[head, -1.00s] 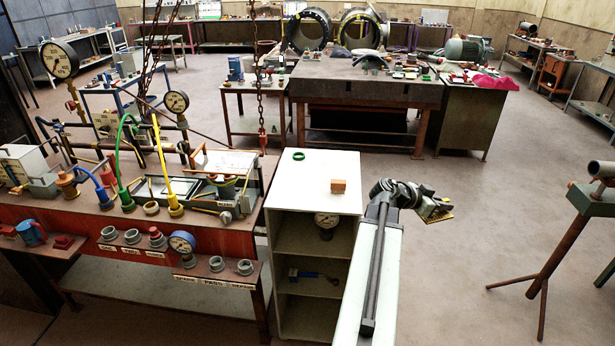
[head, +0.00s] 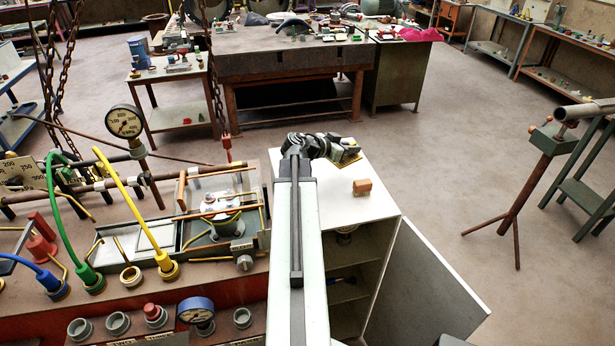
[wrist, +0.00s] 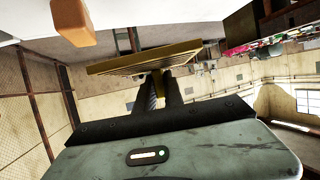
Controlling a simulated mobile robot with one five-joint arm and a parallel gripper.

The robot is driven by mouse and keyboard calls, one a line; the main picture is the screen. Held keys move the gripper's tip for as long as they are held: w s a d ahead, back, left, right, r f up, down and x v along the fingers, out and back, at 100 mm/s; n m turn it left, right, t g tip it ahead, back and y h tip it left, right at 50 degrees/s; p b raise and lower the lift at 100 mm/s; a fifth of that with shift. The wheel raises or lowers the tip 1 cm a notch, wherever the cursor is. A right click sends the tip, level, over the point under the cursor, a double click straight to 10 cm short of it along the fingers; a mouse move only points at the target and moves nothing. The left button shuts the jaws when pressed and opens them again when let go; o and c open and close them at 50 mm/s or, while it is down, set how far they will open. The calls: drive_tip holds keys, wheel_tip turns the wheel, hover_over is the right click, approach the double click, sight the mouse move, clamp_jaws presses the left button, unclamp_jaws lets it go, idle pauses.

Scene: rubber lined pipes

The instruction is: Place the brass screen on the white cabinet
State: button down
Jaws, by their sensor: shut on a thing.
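The brass screen (head: 348,159) is a thin, flat, yellow-brown piece held at the end of my arm. In the wrist view the screen (wrist: 140,60) lies across my fingers as a ribbed plate. My gripper (wrist: 166,88) is shut on it. In the head view my gripper (head: 338,152) is over the back part of the white cabinet's top (head: 385,203). The gap between screen and top cannot be judged exactly; no contact shows. My arm hides the left part of the top.
An orange-brown block (head: 362,186) sits on the cabinet top, close in front of the screen. The bench with gauges and hoses (head: 150,300) stands at the left. The cabinet door (head: 425,285) stands open at the right.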

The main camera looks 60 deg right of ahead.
drive_tip(key=shift+w+a, duration=0.15)
drive_tip(key=shift+w, duration=0.65)
drive_tip(key=shift+w, duration=0.1)
drive_tip(key=b, duration=0.7)
hover_over(345, 177)
wheel_tip(345, 177, down, 7)
drive_tip(key=shift+r, duration=0.2)
wheel_tip(345, 177, down, 4)
drive_tip(key=b, duration=0.3)
drive_tip(key=shift+a+r, duration=0.1)
drive_tip(key=shift+r, duration=0.2)
drive_tip(key=shift+f, duration=0.15)
drive_tip(key=c, duration=1.5)
unclamp_jaws()
drive_tip(key=shift+o, duration=0.2)
